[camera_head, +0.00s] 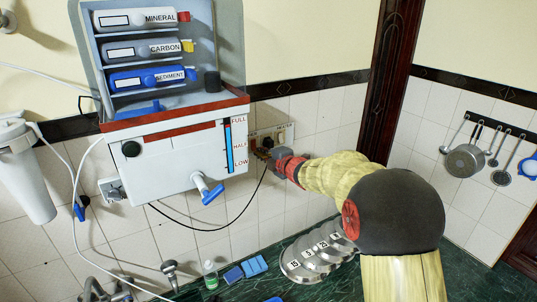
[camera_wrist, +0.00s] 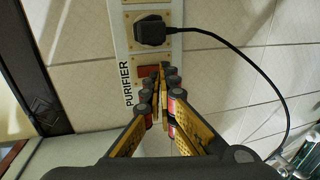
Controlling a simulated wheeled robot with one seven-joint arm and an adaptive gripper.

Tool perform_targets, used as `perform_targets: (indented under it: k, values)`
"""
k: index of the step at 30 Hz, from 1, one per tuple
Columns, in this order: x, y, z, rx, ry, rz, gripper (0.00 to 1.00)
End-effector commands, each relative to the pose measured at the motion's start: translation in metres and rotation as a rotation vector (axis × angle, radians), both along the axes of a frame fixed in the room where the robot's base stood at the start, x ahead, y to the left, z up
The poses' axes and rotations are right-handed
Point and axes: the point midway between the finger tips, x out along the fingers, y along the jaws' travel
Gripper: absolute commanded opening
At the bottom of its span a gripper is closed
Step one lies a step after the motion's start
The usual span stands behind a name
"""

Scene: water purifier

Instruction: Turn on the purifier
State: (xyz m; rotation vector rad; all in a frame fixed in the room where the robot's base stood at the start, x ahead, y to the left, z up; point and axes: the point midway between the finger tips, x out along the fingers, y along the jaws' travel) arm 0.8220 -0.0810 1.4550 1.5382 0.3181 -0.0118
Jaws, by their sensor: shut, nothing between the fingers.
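The white water purifier (camera_head: 175,160) hangs on the tiled wall at the left of the head view, with cartridges labelled mineral, carbon and sediment above. A wall switch panel labelled PURIFIER (camera_wrist: 118,50) shows in the wrist view, with a black plug (camera_wrist: 152,29) in its socket. A reddish-brown rocker switch (camera_wrist: 149,71) sits beside the plug. My gripper (camera_wrist: 166,72) is shut and empty, its fingertips right at the switch and partly covering it; I cannot tell whether they touch. In the head view my gripper (camera_head: 270,155) is at the panel, right of the purifier.
A black cable (camera_wrist: 250,62) loops from the plug. Below, a green counter (camera_head: 330,288) holds several round numbered metal lids (camera_head: 305,262), blue sponges (camera_head: 254,266) and a bottle (camera_head: 210,275). Pans and ladles hang on a rail (camera_head: 500,125) at the right.

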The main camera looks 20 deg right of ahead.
Motion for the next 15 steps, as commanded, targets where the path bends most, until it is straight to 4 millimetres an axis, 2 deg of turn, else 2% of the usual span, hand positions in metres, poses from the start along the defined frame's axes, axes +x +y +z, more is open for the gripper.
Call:
perform_targets:
  k: [6, 15]
  values:
    - [0.018, 0.003, -0.003, 0.000, -0.001, 0.000, 0.00]
    - [0.021, 0.004, -0.004, 0.000, -0.001, 0.000, 0.00]
